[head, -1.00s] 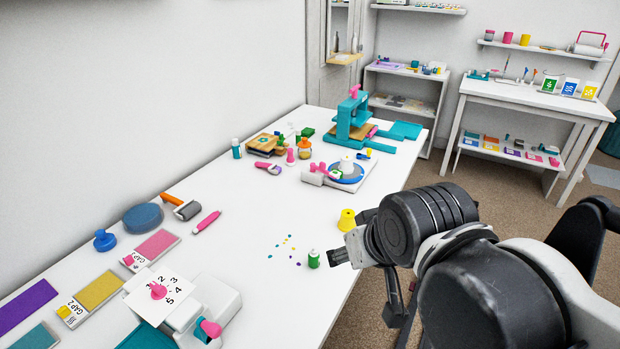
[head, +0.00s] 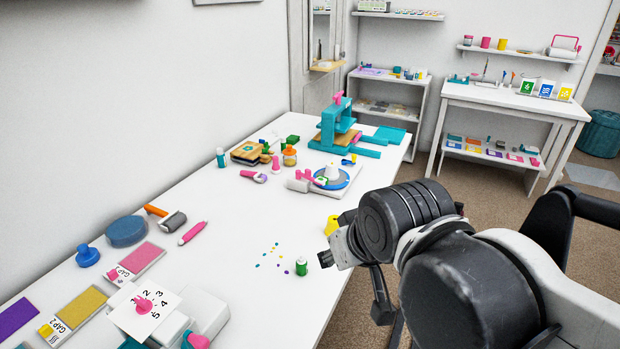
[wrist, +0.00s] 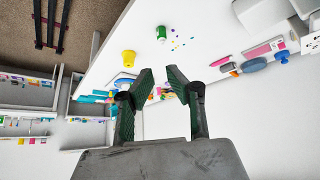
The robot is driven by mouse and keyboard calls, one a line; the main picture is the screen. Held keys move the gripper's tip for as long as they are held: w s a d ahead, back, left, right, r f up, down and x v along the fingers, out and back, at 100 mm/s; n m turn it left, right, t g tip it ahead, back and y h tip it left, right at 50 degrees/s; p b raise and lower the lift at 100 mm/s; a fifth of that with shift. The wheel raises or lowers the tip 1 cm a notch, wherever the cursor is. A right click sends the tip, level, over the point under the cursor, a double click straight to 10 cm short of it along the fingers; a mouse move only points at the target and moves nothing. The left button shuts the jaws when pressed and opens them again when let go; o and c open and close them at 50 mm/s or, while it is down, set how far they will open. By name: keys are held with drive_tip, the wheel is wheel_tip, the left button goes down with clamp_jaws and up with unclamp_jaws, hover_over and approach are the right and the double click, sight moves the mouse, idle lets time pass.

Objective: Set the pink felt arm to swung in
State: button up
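The pink felt arm (head: 306,176) seems to be the small pink piece on a white base, beside a blue disc (head: 331,180) that carries a white cone. Its tip lies near or over the disc's left edge; I cannot tell exactly how far in it is swung. My gripper (wrist: 160,72) is open and empty in the wrist view, its two dark green fingers well apart. In the head view my gripper (head: 334,245) hangs near the table's right edge, nearer the camera than the disc and apart from it. Some pink bits show between the fingers, too small to identify.
A yellow cup (head: 331,226) and a green bottle (head: 300,266) stand near my gripper, with colored dots beside them. A teal press (head: 335,130) stands behind the disc. A numbered card (head: 145,312) lies in front. The table's middle (head: 240,220) is mostly clear.

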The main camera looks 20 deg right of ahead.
drive_tip(key=w+r+n, duration=0.2)
drive_tip(key=w, duration=0.2)
drive_tip(key=w+d+r+n, duration=0.1)
drive_tip(key=w+n, duration=0.1)
drive_tip(key=w, duration=0.2)
drive_tip(key=w+r+n+g+h, duration=0.1)
drive_tip(key=w+r+n, duration=0.1)
drive_tip(key=w, duration=0.2)
drive_tip(key=shift+w+d+r, duration=0.15)
drive_tip(key=shift+d+r, duration=0.15)
clamp_jaws()
drive_tip(key=w+d+f+n+g+h+p, duration=0.15)
drive_tip(key=w+n, duration=0.45)
drive_tip(key=w, duration=0.6)
drive_tip(key=w+d+f+n+g, duration=0.1)
drive_tip(key=w+d+f+n, duration=0.15)
drive_tip(key=w+n, duration=0.7)
drive_tip(key=w+f+n+g+h, duration=0.1)
drive_tip(key=w+f+n, duration=0.1)
drive_tip(key=w+f, duration=0.8)
drive_tip(key=w, duration=0.3)
drive_tip(key=shift+w+d+f, duration=0.25)
drive_tip(key=shift+d+f, duration=0.05)
drive_tip(key=shift+d, duration=0.1)
